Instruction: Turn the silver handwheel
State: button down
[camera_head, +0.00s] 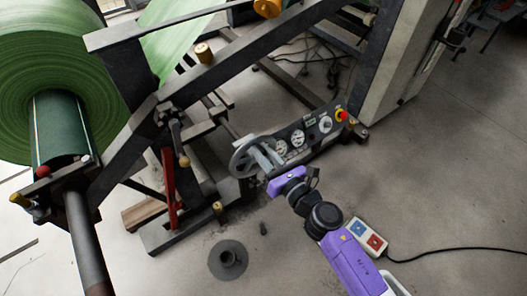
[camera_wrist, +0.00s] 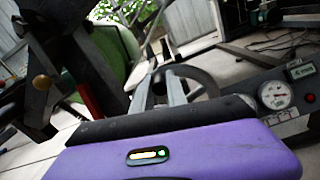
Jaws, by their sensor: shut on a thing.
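The silver handwheel (camera_head: 252,157) is a spoked ring at the left end of the dark control panel in the head view. My gripper (camera_head: 264,160) reaches it from the lower right, its fingers at the wheel's right side. In the wrist view my gripper (camera_wrist: 167,88) has its two grey fingers pointing ahead over the handwheel (camera_wrist: 203,78), whose dark curved rim shows behind and beside them. The fingers are shut on the wheel. The exact spot of contact is partly hidden by the fingers and the purple gripper body.
The panel (camera_head: 313,133) carries gauges, a silver knob (camera_head: 325,124) and a red button (camera_head: 342,115). A large green roll (camera_head: 45,85) and dark frame stand left. A red lever (camera_head: 169,185) is nearby. A pendant box (camera_head: 366,237) with a cable lies on the floor.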

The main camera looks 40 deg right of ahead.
jog(key=shift+a+f, duration=0.1)
jog(key=shift+a, duration=0.05)
jog(key=c, duration=1.3)
grip_release()
jog(key=s+b, duration=0.1)
jog(key=s, duration=0.6)
jog(key=shift+s, duration=0.4)
